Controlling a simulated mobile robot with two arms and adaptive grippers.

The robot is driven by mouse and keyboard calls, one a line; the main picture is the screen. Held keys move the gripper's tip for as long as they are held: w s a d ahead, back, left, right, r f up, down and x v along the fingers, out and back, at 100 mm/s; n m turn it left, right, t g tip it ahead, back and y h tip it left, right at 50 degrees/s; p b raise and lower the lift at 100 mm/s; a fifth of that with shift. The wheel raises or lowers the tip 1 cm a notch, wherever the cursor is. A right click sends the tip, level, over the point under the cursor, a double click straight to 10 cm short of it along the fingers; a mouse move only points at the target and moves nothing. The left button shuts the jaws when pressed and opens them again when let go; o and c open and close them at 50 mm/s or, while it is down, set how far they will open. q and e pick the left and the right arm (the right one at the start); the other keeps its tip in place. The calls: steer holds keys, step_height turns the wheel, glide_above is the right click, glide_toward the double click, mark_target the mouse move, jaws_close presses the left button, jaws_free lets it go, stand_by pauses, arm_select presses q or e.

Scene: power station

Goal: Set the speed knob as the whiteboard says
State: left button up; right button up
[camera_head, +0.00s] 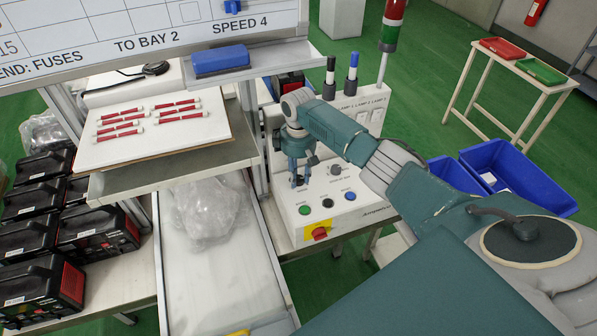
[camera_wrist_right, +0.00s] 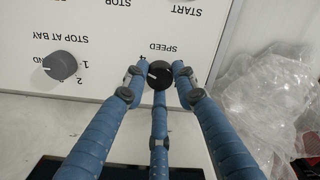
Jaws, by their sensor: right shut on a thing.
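The whiteboard (camera_head: 150,22) at the upper left of the head view reads "TO BAY 2" and "SPEED 4". The white control box (camera_head: 325,222) stands right of the conveyor. My right gripper (camera_head: 298,182) reaches down over its panel. In the right wrist view the black speed knob (camera_wrist_right: 159,74) sits between the three blue fingers of my right gripper (camera_wrist_right: 158,84), which are shut around it. A "4" shows just beside the knob, under the upside-down word SPEED; other marks are hidden by the fingers. A short white mark shows on the knob's left. My left gripper is not in view.
The grey stop-at-bay knob (camera_wrist_right: 60,66) is close by. Green (camera_head: 304,210) and blue (camera_head: 349,196) buttons and a red emergency stop (camera_head: 320,232) sit on the panel. Clear plastic (camera_head: 205,212) lies on the conveyor at left. Blue crates (camera_head: 530,188) stand right.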

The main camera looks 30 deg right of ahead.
mark_target(299, 178)
steer(key=shift+m, duration=0.5)
steer(key=shift+p, duration=0.3)
steer(key=o, duration=1.2)
steer(key=shift+c, duration=0.2)
step_height(299, 178, up, 8)
steer(key=shift+f, duration=0.2)
steer(key=shift+s+f, duration=0.1)
